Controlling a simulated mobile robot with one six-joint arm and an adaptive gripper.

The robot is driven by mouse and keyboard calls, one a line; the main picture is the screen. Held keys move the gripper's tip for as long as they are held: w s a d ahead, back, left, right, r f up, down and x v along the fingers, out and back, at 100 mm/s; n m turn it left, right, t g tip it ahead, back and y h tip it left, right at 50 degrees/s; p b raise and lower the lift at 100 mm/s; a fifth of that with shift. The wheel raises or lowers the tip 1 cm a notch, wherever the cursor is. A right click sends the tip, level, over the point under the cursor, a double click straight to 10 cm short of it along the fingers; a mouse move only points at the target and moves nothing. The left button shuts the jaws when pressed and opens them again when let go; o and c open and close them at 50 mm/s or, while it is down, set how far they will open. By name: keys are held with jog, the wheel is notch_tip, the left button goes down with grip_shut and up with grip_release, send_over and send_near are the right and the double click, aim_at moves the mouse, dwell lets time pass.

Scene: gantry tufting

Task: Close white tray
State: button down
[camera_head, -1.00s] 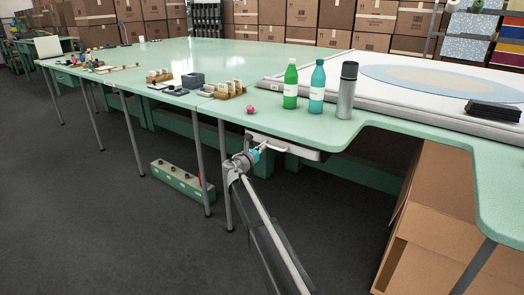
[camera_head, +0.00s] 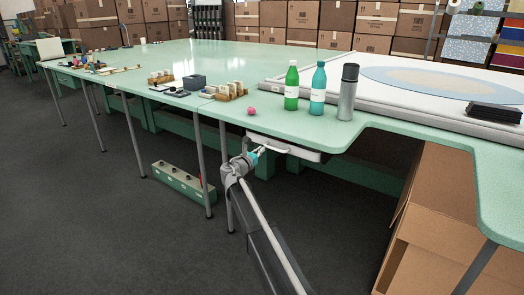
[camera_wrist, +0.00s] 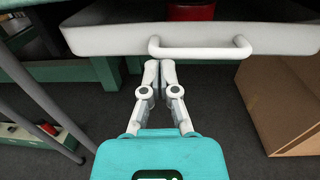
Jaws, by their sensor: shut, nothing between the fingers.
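The white tray (camera_head: 297,151) hangs under the near edge of the green table, and its front sticks out a little past the edge. In the wrist view the tray (camera_wrist: 105,40) spans the top, with its bar handle (camera_wrist: 200,52) facing me. A red object (camera_wrist: 190,9) shows behind the tray's front, partly cut off by the frame. My gripper (camera_wrist: 160,68) is shut and empty, its fingertips just below the tray front near the handle's left end. Whether they touch it I cannot tell. In the head view my gripper (camera_head: 260,151) is at the tray's left end.
The green table (camera_head: 215,115) carries a green bottle (camera_head: 291,87), a blue bottle (camera_head: 317,90), a grey flask (camera_head: 347,92) and a pink ball (camera_head: 250,111) near the edge. Cardboard boxes (camera_head: 435,225) stand underneath at right. Table legs (camera_head: 203,165) stand to the left.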

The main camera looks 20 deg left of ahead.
jog(key=v, duration=1.2)
jog(key=shift+s, duration=0.25)
jog(key=shift+d, duration=0.1)
jog(key=s+d+f+m+g+h, duration=0.1)
jog(key=d+f+m+g, duration=0.4)
jog(key=d, duration=0.7)
jog(key=d+f+m+g+h, duration=0.15)
jog(key=d+m, duration=0.45)
jog(key=d, duration=0.6)
jog(key=s+d+f+m+g+h, duration=0.1)
jog(key=d+f+m+g, duration=0.4)
jog(key=d, duration=0.6)
jog(key=s+d+f+m+g+y+p, duration=0.1)
jog(key=s+d+f+m+g+y, duration=0.25)
jog(key=s+d+m, duration=0.6)
jog(key=s+d+f+m+g+y+p, duration=0.1)
jog(key=s+d+f+m+g+y, duration=0.2)
jog(key=s+d+m, duration=0.7)
notch_tip(320, 180, up, 39)
jog(key=a+n+y+p, duration=0.1)
jog(key=n+p, duration=0.1)
jog(key=p, duration=3.5)
jog(key=shift+s, duration=0.25)
jog(key=shift+a+f, duration=0.1)
jog(key=shift+f, duration=0.05)
